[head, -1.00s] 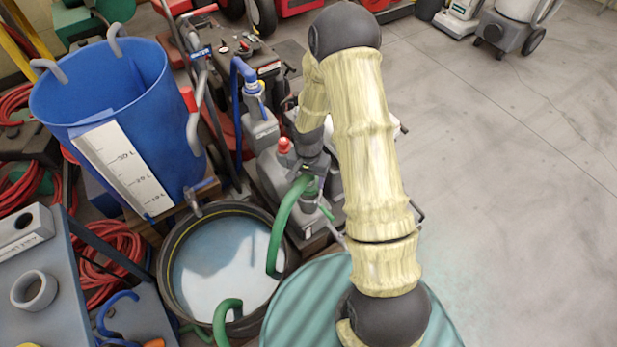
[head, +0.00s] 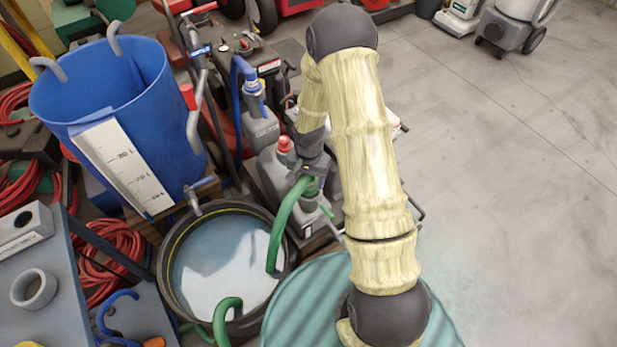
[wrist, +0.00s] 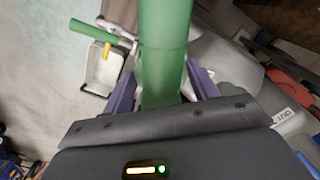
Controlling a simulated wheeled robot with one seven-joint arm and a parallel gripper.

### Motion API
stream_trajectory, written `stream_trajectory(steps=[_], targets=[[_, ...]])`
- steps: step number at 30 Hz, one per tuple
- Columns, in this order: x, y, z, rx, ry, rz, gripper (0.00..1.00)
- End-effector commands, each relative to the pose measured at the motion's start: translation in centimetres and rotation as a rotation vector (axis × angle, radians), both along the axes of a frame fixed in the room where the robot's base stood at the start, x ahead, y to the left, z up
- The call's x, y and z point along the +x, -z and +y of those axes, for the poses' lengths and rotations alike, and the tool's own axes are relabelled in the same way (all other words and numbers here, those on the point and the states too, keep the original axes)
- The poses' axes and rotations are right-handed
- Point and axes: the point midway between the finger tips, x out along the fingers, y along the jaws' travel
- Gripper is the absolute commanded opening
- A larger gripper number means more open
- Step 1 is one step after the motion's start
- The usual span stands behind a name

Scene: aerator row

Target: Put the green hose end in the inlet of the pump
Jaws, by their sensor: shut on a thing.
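My gripper (head: 311,170) is shut on the green hose (head: 281,225) near its upper end, above the grey pump parts at the middle of the head view. In the wrist view the green hose (wrist: 164,50) stands between the two purple fingers of my gripper (wrist: 163,88). The hose bends down from my gripper into the round black tub. The grey pump (head: 268,170) with a red cap is beside and partly behind my gripper. Its inlet is hidden by my gripper and arm, so I cannot tell whether the hose end touches it.
The black tub (head: 166,282) of water stands left of my gripper, below a big blue barrel (head: 170,130). A blue hose (head: 237,85) rises from a grey unit behind. A ribbed teal lid (head: 300,310) lies in front. The floor (head: 520,200) at right is clear.

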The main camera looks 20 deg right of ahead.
Motion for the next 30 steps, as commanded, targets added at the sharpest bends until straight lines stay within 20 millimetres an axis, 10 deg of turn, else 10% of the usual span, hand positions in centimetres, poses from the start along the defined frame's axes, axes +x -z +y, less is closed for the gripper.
stream_trajectory(steps=[30], targets=[[0.0,2.1,0.0,0.000,0.000,-0.001,0.31]])
